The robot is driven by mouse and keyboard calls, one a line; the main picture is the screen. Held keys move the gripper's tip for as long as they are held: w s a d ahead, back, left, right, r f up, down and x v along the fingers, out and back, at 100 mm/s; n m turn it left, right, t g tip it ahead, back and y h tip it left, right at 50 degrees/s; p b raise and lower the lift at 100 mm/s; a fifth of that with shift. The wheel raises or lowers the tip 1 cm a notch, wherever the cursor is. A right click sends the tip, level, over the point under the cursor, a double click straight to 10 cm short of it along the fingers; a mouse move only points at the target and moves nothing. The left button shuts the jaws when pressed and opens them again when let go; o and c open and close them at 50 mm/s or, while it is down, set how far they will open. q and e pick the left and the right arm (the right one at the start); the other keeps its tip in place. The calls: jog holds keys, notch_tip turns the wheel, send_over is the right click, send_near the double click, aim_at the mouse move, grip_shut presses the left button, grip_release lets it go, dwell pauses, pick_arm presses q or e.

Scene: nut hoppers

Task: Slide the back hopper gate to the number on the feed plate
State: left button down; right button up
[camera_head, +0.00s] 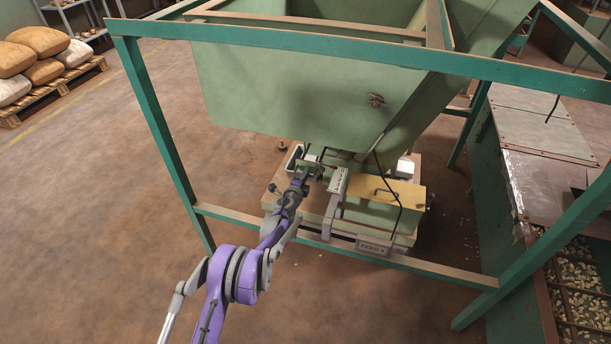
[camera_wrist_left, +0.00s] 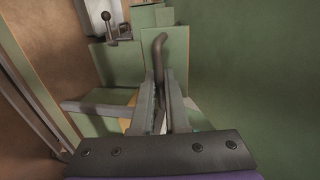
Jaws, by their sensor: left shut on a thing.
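The green hopper (camera_head: 300,85) hangs in a teal frame, above a feeder base with a green housing and yellow top (camera_head: 385,192). A small feed plate (camera_head: 374,246) is on the lower front rail; it seems to read FEED and a 4, but the print is tiny. A pale marked scale (camera_head: 338,181) stands beside the housing; its marks are too small to read. My left gripper (camera_head: 312,168) is under the hopper. In the left wrist view its fingers (camera_wrist_left: 160,88) are shut on a bent dark handle (camera_wrist_left: 160,45). The gate itself is mostly hidden. My right gripper is out of view.
Teal frame posts (camera_head: 160,135) and the lower rail (camera_head: 245,217) surround the feeder. A dark cable (camera_head: 391,180) hangs before the housing. A knobbed lever (camera_wrist_left: 107,18) shows near the handle.

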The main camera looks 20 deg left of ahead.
pick_arm(q)
jog(key=shift+s, duration=0.15)
jog(key=f+b+v, duration=0.2)
jog(key=b+v, duration=0.1)
jog(key=v, duration=0.7)
jog(key=shift+s, duration=0.15)
jog(key=c, duration=0.9)
grip_release()
jog(key=shift+s, duration=0.1)
jog(key=p+v, duration=0.1)
jog(key=v, duration=0.9)
jog(key=shift+s+r, duration=0.1)
jog(key=shift+s, duration=0.25)
